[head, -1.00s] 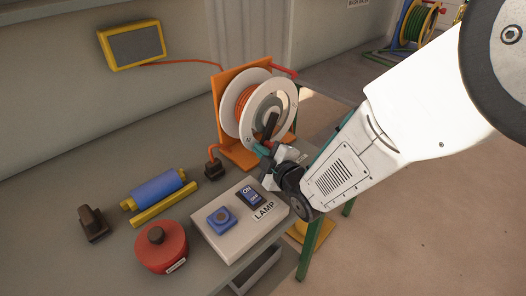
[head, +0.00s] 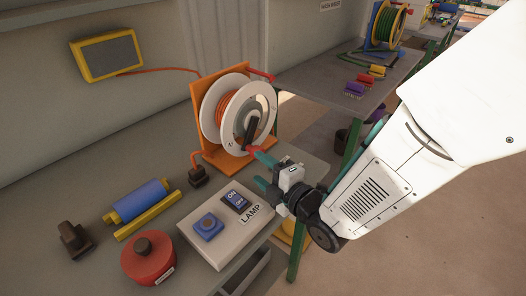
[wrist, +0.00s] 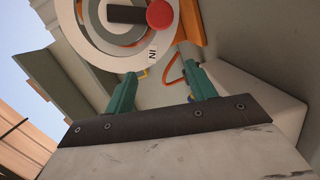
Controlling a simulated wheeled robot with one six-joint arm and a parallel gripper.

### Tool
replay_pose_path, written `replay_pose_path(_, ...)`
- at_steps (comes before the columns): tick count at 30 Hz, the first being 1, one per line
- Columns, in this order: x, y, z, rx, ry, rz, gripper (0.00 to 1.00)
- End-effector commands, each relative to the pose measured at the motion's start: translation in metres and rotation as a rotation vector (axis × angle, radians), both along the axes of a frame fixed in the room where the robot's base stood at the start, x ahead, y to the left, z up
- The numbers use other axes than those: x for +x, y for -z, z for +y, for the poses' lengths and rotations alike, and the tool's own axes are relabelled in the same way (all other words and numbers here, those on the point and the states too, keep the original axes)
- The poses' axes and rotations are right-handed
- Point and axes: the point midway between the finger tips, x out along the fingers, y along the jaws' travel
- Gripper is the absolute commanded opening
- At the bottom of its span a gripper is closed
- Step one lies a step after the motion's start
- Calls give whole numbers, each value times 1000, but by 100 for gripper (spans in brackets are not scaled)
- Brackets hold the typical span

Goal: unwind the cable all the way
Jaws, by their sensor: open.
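The cable reel (head: 268,104) has white flanges and stands in an orange frame (head: 207,160) on the bench. Orange cable (head: 226,112) is still wound on its drum. Its dark crank (head: 250,128) points down and ends in a red knob (head: 252,149), which also shows in the wrist view (wrist: 160,14). My gripper (head: 257,170) is open and empty, just below and right of the knob. In the wrist view its two teal fingers (wrist: 160,84) are apart, with the knob beyond them. A label "IN" (wrist: 152,53) shows on the flange.
A lamp switch box (head: 228,222) stands in front of the reel. A black plug block (head: 198,176), blue roller (head: 143,200), yellow bar (head: 148,215) and red round object (head: 148,258) lie to the left. A yellow-framed panel (head: 107,54) is on the wall.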

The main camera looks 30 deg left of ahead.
Motion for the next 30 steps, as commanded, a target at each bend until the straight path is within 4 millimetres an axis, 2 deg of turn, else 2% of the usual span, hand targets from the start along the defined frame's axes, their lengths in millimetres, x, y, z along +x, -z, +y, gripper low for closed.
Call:
replay_pose_path(6,35,15,-3,-119,-93,-548,56)
replay_pose_path(12,55,25,-9,-183,-143,-931,56)
replay_pose_path(17,60,28,-9,-199,-156,-1043,56)
replay_pose_path(20,61,28,0,-201,-157,-1054,56)
replay_pose_path(30,72,28,51,-200,-157,-1052,56)
